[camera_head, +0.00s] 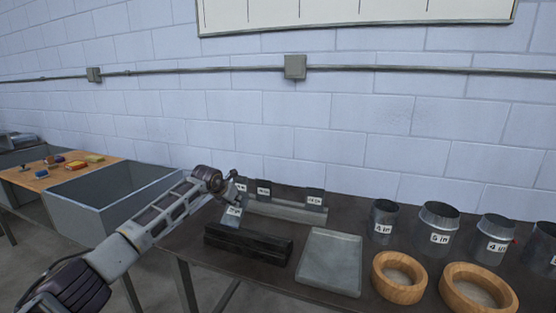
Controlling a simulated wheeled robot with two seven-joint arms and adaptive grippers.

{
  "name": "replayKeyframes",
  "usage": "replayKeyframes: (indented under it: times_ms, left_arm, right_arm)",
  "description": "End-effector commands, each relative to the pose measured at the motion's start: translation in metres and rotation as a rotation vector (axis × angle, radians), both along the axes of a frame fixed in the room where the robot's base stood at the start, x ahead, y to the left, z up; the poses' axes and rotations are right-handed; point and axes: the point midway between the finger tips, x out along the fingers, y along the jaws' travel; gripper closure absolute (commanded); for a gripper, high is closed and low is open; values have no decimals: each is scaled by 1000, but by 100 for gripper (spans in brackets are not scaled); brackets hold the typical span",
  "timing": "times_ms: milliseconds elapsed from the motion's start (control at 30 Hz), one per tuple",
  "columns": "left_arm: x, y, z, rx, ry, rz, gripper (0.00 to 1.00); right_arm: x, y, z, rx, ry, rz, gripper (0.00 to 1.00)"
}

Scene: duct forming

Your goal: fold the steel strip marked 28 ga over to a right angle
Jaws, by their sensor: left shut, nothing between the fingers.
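A steel forming bar (285,211) stands at the back of the dark bench with labelled strips on it. Two strips stand upright, one mid-bar (264,197) and one at its right end (315,194). A third label shows at the left end, partly behind my gripper. A labelled plate (231,220) leans forward at the left end of the bar. The labels are too small to tell which reads 28 ga. My left gripper (238,188) is shut and empty at the bar's left end, just above the leaning plate; contact is unclear. My right gripper is out of view.
A black bar (247,244) and a grey sheet (330,262) lie in front. Marked metal ducts (440,229) and wooden rings (399,277) stand at right. A grey open bin (112,195) and a wooden table (60,172) are at left.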

Motion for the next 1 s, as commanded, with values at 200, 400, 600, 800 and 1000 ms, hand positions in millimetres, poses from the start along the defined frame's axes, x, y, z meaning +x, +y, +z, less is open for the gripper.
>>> replayKeyframes:
  times_ms: [200,400,600,800,1000]
  left_arm:
    - [3,-2,-9,1,4,-1,100]
    - [6,-2,-11,1,2,0,100]
    - [6,-2,-11,1,3,0,100]
    - [6,-2,-12,1,4,0,100]
    - [8,-2,-17,1,4,0,100]
  right_arm:
    - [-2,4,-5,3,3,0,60]
    - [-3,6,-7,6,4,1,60]
    - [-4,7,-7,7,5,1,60]
    - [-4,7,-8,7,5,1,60]
    - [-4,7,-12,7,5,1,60]
